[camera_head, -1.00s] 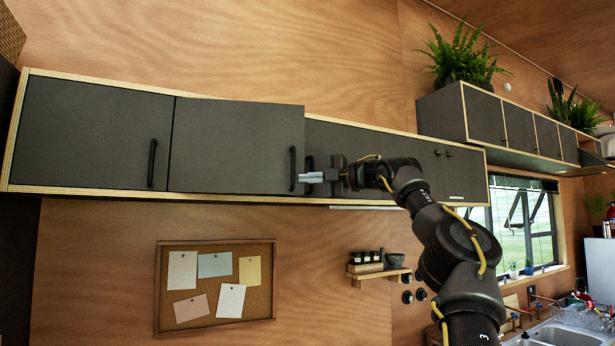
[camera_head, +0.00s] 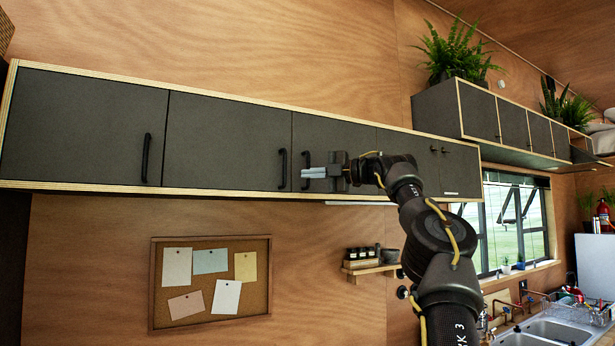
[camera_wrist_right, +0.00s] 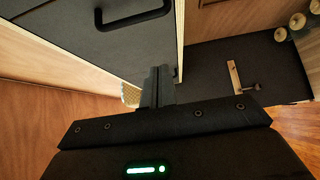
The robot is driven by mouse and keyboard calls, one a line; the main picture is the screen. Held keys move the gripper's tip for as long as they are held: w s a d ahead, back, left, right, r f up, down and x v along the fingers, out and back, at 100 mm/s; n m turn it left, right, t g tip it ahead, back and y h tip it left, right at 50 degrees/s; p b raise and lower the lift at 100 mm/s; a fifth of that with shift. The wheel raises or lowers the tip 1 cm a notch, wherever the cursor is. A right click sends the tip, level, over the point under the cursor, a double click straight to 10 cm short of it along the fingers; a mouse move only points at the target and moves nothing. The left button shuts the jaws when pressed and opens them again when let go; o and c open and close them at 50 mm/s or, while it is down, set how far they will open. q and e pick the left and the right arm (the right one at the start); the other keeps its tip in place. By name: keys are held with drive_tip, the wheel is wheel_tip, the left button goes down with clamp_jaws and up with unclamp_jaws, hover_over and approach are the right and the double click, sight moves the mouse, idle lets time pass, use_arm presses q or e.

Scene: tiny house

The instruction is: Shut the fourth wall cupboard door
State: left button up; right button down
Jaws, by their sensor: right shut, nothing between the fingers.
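The long wall cupboard (camera_head: 330,119) has a row of dark grey doors with black handles. The second door from the left (camera_head: 225,140) lies flush with its neighbours, with its handle (camera_head: 282,169) near its right edge. My right gripper (camera_head: 304,173) is shut and empty, its fingers pointing left in front of the third door from the left (camera_head: 335,135), overlapping that door's handle (camera_head: 306,160) in view. I cannot tell if they touch. The wrist view shows the shut fingers (camera_wrist_right: 160,75) below a dark panel with a black handle (camera_wrist_right: 135,18). My left gripper is not in view.
A corkboard (camera_head: 155,300) with pinned notes hangs below the cupboard. A small shelf (camera_head: 370,268) with jars is to its right. Another wall cupboard (camera_head: 437,108) with a fern (camera_head: 458,55) on top is at the right, above a window and sink (camera_head: 555,330).

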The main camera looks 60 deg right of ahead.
drive_tip(key=s+d+b, duration=0.1)
drive_tip(key=s, duration=0.9)
